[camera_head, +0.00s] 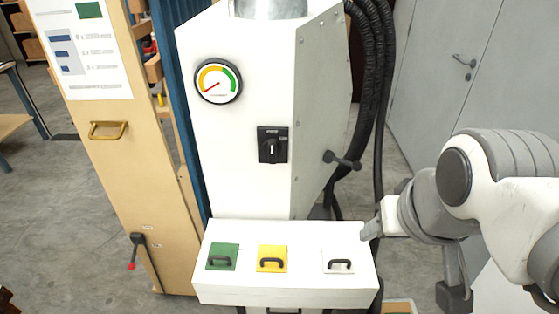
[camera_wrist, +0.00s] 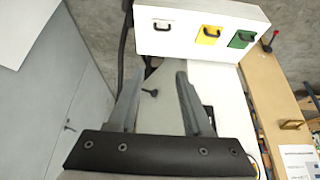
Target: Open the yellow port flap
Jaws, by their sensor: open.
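The yellow port flap (camera_head: 272,252) is in the middle of a row on top of the white box at the machine's base. It has a black handle at its lower part and looks closed. In the wrist view the yellow flap (camera_wrist: 209,36) is near the top, beyond and to the right of the fingers. My gripper (camera_wrist: 168,68) is open and empty, with its two grey fingers apart. In the head view my gripper (camera_head: 370,232) is at the right end of the box, past the white flap, away from the yellow flap.
A green flap (camera_head: 222,256) lies left of the yellow one and a white flap (camera_head: 338,261) lies right, each with a handle. The white machine column (camera_head: 235,140) rises behind, with a gauge (camera_head: 218,81), a black switch (camera_head: 272,145) and a side lever (camera_head: 342,160). Black hoses (camera_head: 370,90) hang at right.

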